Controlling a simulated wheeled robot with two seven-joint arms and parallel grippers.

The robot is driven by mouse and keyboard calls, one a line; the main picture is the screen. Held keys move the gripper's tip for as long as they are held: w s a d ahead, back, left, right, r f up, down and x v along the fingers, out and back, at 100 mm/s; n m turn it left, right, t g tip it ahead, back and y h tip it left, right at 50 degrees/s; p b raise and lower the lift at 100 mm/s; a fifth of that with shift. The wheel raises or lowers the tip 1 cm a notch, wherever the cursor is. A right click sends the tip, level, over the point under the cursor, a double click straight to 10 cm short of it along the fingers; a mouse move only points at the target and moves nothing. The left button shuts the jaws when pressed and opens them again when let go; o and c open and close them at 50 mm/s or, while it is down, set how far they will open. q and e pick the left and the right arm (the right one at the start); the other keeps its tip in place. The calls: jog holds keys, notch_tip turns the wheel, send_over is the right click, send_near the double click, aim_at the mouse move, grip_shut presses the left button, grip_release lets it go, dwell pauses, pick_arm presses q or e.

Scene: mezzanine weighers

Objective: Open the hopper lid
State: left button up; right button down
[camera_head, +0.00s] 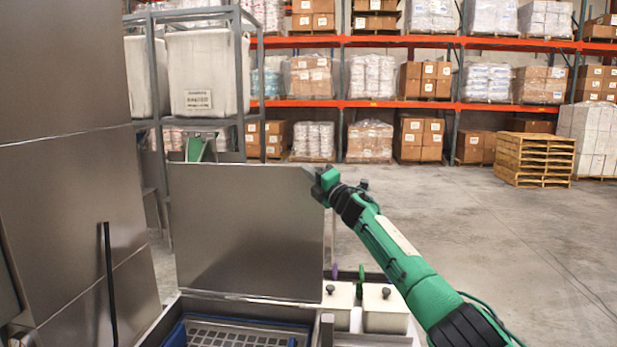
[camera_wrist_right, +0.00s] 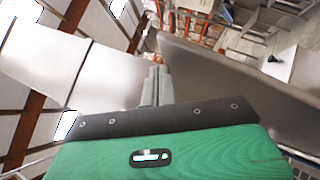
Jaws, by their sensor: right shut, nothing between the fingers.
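The hopper lid (camera_head: 245,232) is a flat grey metal panel. It stands raised, close to upright, at the back of the open hopper (camera_head: 158,325). A dark grating (camera_head: 235,335) in a blue frame shows inside the hopper. My right gripper (camera_head: 312,178) is at the lid's upper right corner, with its fingers shut and nothing between them. In the right wrist view the shut fingers (camera_wrist_right: 155,88) are beside the grey lid (camera_wrist_right: 225,85); I cannot tell whether they touch it. My left gripper is not in view.
Two white lidded bins with black knobs (camera_head: 386,312) stand right of the hopper. Tall metal panels (camera_head: 70,215) and a thin black bar (camera_head: 109,285) are at the left. A rack with white tubs (camera_head: 205,75) stands behind.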

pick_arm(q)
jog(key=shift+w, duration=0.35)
pick_arm(e)
jog(key=shift+w+d+r, duration=0.1)
jog(key=shift+w+r, duration=0.05)
jog(key=shift+w, duration=0.35)
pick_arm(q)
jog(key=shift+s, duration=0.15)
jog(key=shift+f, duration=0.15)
pick_arm(e)
jog(key=shift+d, duration=0.15)
